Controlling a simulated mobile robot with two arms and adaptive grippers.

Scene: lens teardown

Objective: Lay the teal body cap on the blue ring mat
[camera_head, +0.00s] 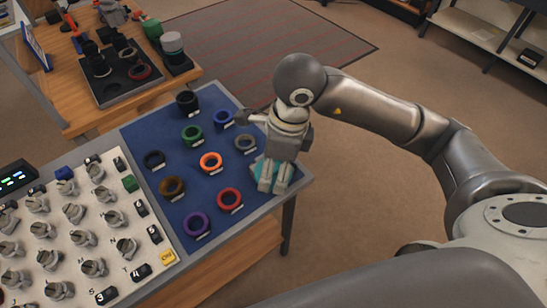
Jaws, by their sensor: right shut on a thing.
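The teal body cap (258,169) is held in my right gripper (271,187), which points down over the right edge of the blue ring mat (152,134). The fingers hide much of the cap, so only teal parts show around them. I cannot tell whether the cap touches the mat. The mat carries several rings, including a red ring (229,199), an orange ring (210,161), a grey ring (245,142) and a purple ring (197,223). My left gripper is not in view.
A white panel (75,240) with several grey knobs lies left of the mat. A wooden table (95,119) behind holds a dark tray (110,94) with parts. The table's right edge is close to my right gripper, with open floor beyond.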

